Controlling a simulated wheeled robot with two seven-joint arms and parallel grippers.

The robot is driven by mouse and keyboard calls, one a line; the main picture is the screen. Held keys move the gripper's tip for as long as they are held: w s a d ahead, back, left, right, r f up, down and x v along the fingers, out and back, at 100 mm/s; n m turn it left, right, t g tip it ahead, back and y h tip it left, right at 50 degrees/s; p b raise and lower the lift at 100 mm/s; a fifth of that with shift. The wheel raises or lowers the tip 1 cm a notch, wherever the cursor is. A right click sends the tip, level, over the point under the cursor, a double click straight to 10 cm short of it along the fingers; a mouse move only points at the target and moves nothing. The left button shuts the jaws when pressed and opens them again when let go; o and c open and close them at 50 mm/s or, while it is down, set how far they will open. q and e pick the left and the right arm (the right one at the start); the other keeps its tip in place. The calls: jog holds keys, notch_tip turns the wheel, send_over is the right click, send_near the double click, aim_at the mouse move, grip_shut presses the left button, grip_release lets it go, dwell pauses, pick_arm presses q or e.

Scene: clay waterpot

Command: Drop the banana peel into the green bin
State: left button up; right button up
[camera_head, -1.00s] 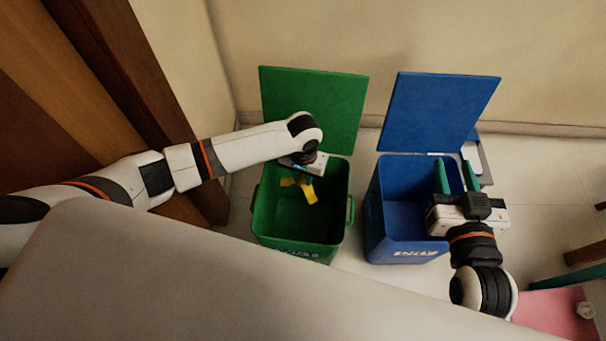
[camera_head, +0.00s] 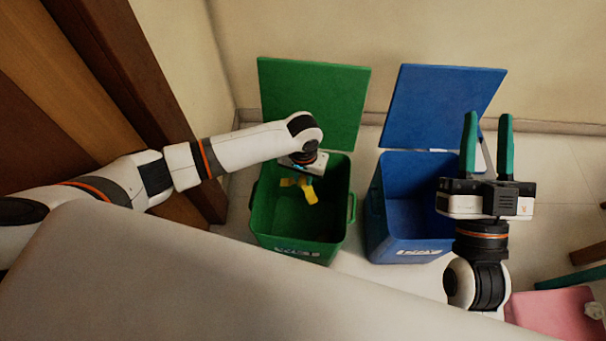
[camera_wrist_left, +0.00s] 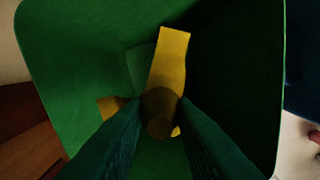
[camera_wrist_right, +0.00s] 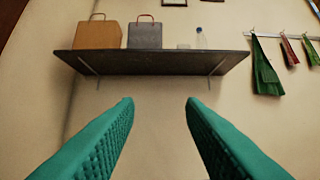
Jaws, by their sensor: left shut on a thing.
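The yellow banana peel (camera_head: 305,189) hangs from my left gripper (camera_head: 302,178) over the open mouth of the green bin (camera_head: 349,190). In the left wrist view the peel (camera_wrist_left: 172,70) shows between the two fingers (camera_wrist_left: 160,118), with the green bin's walls (camera_wrist_left: 80,50) around it. My left gripper is shut on the peel; its fingertips are mostly hidden in the head view. My right gripper (camera_head: 487,140) is raised above the right side of the blue bin, fingers apart and empty. The right wrist view shows nothing between its fingers (camera_wrist_right: 160,105).
The blue bin (camera_head: 400,238) stands open to the right of the green bin. Both lids, green (camera_head: 315,105) and blue (camera_head: 440,108), stand raised against the wall. A pink item (camera_head: 555,312) lies at lower right. A wall shelf (camera_wrist_right: 150,62) with bags shows ahead of my right gripper.

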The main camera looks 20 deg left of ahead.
aim_at(303, 176)
pick_arm(q)
jog(key=o, duration=1.1)
jog(key=shift+c, duration=0.2)
jog(key=shift+r, duration=0.2)
notch_tip(303, 176, up, 6)
jog(key=p, duration=0.3)
jog(key=shift+r, duration=0.1)
jog(key=shift+r+p, duration=1.05)
jog(key=shift+r, duration=1.65)
pick_arm(e)
jog(key=s+d+f+g+h, duration=0.1)
jog(key=f+g+h, duration=0.1)
jog(key=f+g, duration=0.4)
jog(key=s+d+f+g+h, duration=0.2)
jog(key=f+g, duration=0.5)
jog(key=f, duration=0.4)
jog(key=shift+d+m, duration=0.3)
